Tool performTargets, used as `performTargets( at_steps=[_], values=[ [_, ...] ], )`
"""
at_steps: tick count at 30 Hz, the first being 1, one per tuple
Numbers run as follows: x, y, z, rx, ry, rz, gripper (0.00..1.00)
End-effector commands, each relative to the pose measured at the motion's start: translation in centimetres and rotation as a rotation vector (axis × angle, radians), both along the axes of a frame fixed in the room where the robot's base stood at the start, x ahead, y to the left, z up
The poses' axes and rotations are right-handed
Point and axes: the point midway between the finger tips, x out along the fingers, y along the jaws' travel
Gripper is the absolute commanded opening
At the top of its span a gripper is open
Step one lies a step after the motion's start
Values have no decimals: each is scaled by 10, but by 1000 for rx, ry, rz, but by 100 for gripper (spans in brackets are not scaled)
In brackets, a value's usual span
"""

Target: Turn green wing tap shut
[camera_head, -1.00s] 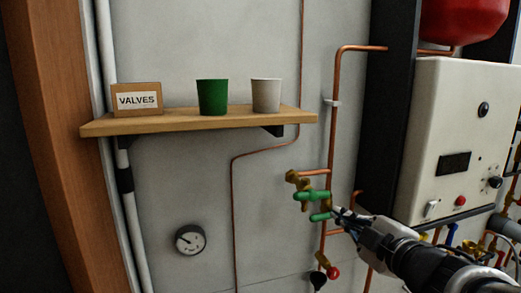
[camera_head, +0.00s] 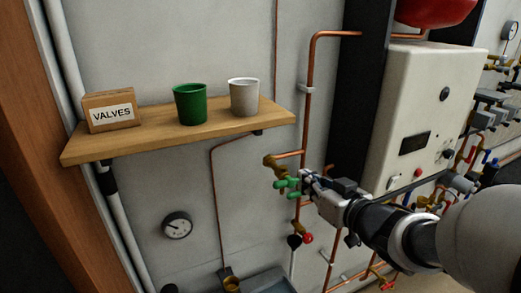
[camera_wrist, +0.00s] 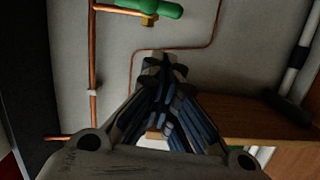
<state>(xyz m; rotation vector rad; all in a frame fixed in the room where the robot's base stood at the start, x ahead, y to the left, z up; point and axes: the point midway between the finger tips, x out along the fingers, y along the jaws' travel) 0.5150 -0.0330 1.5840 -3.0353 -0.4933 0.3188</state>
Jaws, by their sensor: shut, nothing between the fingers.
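The green wing tap (camera_head: 286,185) sits on brass fittings on the copper pipework, left of the white boiler. In the head view my gripper (camera_head: 303,181) is right beside the tap, and its tips overlap the tap's right side. In the wrist view the green tap (camera_wrist: 158,8) is at the top edge, partly cut off. My gripper (camera_wrist: 161,66) is shut there with nothing between its fingers, and the tips are apart from the tap in the picture. I cannot tell whether it touches the tap.
A wooden shelf (camera_head: 160,143) holds a VALVES box (camera_head: 111,111), a green cup (camera_head: 190,104) and a white cup (camera_head: 244,97). A pressure gauge (camera_head: 177,225) is on the wall below. A red knob (camera_head: 308,238) hangs under the tap. The white boiler (camera_head: 425,120) stands to the right.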

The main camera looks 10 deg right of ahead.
Motion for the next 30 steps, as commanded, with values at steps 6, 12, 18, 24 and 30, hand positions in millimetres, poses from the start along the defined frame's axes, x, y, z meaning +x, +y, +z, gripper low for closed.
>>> performTargets(
  at_steps=[6, 12, 18, 24, 30],
  values=[
    [47, 17, -14, -1, -2, 4, 0],
    [64, 24, -33, -1, -2, 1, 0],
    [71, 27, -43, -1, 0, -1, 0],
    [73, 28, -44, -2, -2, -1, 0],
    [73, 27, -43, -2, -2, -1, 0]
  ],
)
